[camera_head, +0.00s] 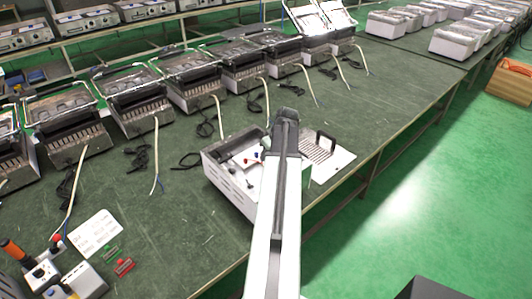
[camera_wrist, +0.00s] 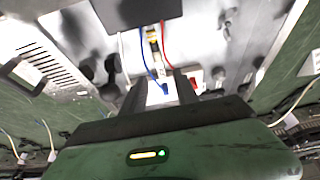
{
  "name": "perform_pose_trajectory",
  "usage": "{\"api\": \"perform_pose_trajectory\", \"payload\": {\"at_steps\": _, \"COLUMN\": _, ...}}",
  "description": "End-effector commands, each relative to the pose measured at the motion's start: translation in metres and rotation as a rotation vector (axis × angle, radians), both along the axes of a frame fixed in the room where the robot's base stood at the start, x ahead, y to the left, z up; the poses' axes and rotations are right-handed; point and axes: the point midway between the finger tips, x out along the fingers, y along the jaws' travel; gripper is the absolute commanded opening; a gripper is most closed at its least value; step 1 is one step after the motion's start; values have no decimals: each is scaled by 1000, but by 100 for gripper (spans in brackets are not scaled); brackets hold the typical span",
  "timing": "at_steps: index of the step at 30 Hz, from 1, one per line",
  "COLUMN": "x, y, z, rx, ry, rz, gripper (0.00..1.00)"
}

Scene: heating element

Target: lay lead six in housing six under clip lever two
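An open white metal housing (camera_head: 232,192) stands on the green bench in the head view, partly covered by my arm. I see no number on it. In the wrist view its pale interior (camera_wrist: 205,30) fills the upper middle. A blue lead (camera_wrist: 147,62), a red lead (camera_wrist: 164,45) and a white lead (camera_wrist: 122,48) run down inside it; I cannot tell which is lead six. My gripper (camera_wrist: 160,84) points into the housing, its two dark fingers apart. The blue lead's end shows between or just beyond them, not clearly gripped. Clip lever two cannot be made out.
A slotted white panel (camera_head: 325,160) with a dark handle lies right of the housing. Several similar units with cords stand along the bench behind. A white card (camera_head: 94,233) and small tools lie at the lower left. Bare bench (camera_head: 185,240) lies left of the housing.

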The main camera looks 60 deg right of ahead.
Motion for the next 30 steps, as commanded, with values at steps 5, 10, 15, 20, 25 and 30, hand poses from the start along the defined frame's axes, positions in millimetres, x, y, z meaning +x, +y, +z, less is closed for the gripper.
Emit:
{"api": "perform_pose_trajectory", "payload": {"at_steps": 5, "x": -16, "y": 6, "z": 49, "rx": 0, "ry": 0, "rz": -1, "gripper": 36}}
{"api": "perform_pose_trajectory", "payload": {"at_steps": 10, "x": -22, "y": 8, "z": 60, "rx": 0, "ry": 1, "rz": 0, "gripper": 36}}
{"api": "perform_pose_trajectory", "payload": {"at_steps": 15, "x": -23, "y": 8, "z": 57, "rx": 0, "ry": 1, "rz": 0, "gripper": 36}}
{"api": "perform_pose_trajectory", "payload": {"at_steps": 20, "x": -18, "y": 11, "z": 57, "rx": 3, "ry": 2, "rz": 4, "gripper": 36}}
{"api": "perform_pose_trajectory", "payload": {"at_steps": 25, "x": 56, "y": 88, "z": 52, "rx": 52, "ry": 42, "rz": 71, "gripper": 36}}
{"api": "perform_pose_trajectory", "payload": {"at_steps": 30, "x": 149, "y": 243, "z": 46, "rx": 114, "ry": 141, "rz": 168, "gripper": 36}}
